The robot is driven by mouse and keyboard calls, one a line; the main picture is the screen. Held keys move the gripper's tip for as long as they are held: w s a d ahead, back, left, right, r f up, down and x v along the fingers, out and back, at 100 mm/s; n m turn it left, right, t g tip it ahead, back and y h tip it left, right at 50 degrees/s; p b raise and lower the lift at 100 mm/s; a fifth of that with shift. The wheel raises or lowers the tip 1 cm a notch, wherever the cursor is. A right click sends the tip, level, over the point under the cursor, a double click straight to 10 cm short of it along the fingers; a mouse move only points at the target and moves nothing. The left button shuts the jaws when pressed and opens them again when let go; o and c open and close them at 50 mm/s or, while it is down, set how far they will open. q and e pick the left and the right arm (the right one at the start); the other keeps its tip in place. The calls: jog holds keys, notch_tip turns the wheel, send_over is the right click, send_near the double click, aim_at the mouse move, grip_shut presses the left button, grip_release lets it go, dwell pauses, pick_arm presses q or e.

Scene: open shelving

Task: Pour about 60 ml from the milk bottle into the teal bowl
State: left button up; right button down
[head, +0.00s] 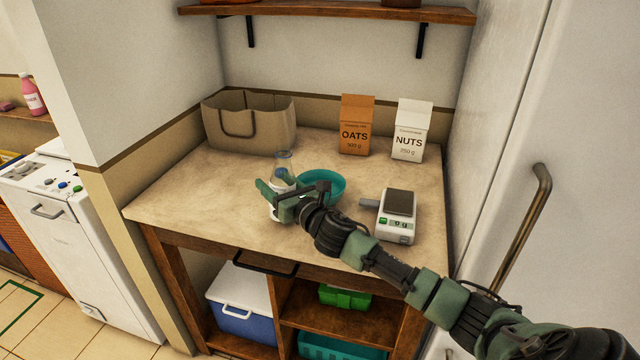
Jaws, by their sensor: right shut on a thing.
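The milk bottle (284,160) is a clear bottle with white in its lower part and stands about upright near the middle of the worktop. My right gripper (279,191) reaches in from the right and is shut on it. The fingers hide the middle of the bottle. I cannot tell whether its base touches the worktop. The teal bowl (335,187) sits just right of and behind the bottle, partly hidden by my gripper. Its inside is mostly hidden, so I cannot tell what it holds. My left gripper is not in view.
A kitchen scale (397,220) stands right of the bowl. Boxes of oats (355,125) and nuts (411,130) and a fabric bag (250,122) stand along the back. The left part of the worktop (185,195) is clear. A shelf (330,13) hangs above.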

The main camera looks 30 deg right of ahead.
jog(key=m, duration=0.2)
jog(key=shift+r+m, duration=0.15)
jog(key=shift+m, duration=1.05)
jog(key=shift+d+r, duration=0.1)
jog(key=shift+r, duration=0.2)
jog(key=shift+r+m+p, duration=0.35)
jog(key=shift+m, duration=0.45)
jog(key=shift+a+f+m+b, duration=0.2)
jog(key=shift+f+m+b, duration=0.2)
jog(key=shift+m, duration=0.3)
jog(key=shift+a+f+m+g+b, duration=0.15)
jog(key=shift+a+f+m+b, duration=0.1)
jog(key=shift+f+m+b, duration=0.3)
jog(key=shift+a+f+m+g+b, duration=0.15)
jog(key=shift+a+f+m+b, duration=0.1)
jog(key=shift+f+m+b, duration=0.3)
jog(key=shift+a, duration=0.1)
jog(key=shift+s+a+f+m+y, duration=0.1)
jog(key=shift+a+f+m+y, duration=0.2)
jog(key=shift+m, duration=0.4)
jog(key=shift+r, duration=0.3)
jog(key=shift+r+m+p, duration=0.2)
jog(key=shift+m+p, duration=0.3)
jog(key=shift+m, duration=0.3)
jog(key=shift+d+r+m, duration=0.45)
jog(key=shift+d+m, duration=0.05)
jog(key=shift+d, duration=0.1)
jog(key=shift+d+f+m, duration=0.1)
jog(key=shift+m, duration=0.4)
jog(key=shift+p, duration=0.3)
